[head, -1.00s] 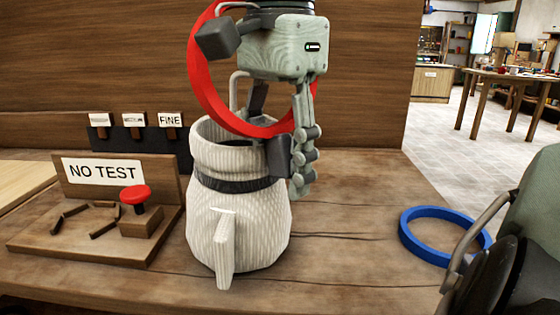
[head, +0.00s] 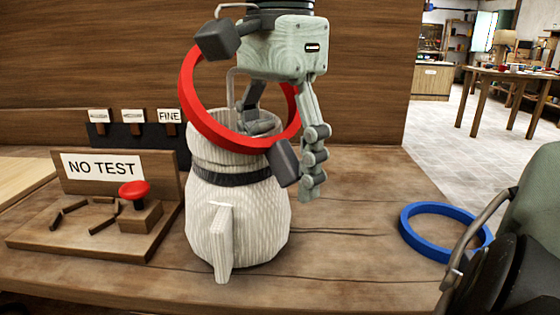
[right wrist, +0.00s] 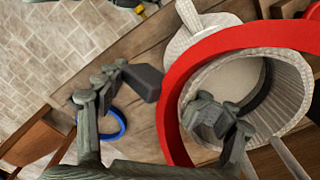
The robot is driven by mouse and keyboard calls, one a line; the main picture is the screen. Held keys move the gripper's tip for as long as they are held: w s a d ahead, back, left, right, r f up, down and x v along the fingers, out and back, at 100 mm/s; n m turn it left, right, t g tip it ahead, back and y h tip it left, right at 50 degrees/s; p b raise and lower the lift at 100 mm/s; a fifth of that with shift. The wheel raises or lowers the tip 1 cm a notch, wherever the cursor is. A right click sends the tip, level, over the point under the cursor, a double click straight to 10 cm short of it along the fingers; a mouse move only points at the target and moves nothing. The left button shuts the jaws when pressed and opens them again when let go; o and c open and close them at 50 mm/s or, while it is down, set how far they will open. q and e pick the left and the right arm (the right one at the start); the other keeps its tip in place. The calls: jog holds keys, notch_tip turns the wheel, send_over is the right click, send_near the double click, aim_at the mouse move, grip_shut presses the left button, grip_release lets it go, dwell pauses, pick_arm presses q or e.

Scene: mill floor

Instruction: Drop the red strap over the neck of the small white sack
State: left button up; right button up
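The small white sack (head: 255,225) stands upright on the wooden bench, ribbed and cream, with a dark band below its open neck. The red strap (head: 200,125) is a stiff ring, tilted, its lower front edge across the front of the neck and its left side raised. In the right wrist view the strap (right wrist: 172,120) crosses above the sack's mouth (right wrist: 228,88). My right gripper (head: 272,142) is over the neck with its fingers spread, one inside the ring and one outside, with a gap to the strap. My left gripper is not in view.
A blue ring (head: 410,236) lies on the bench at the right. A board with a red button (head: 134,189) and a "NO TEST" sign (head: 101,167) stands at the left. A wooden wall (head: 110,60) rises behind. Bare bench lies between the sack and the blue ring.

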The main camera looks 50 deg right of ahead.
jog(key=shift+o, duration=0.8)
jog(key=shift+r, duration=0.15)
notch_tip(320, 180, up, 12)
jog(key=shift+f, duration=0.1)
dwell(0.5)
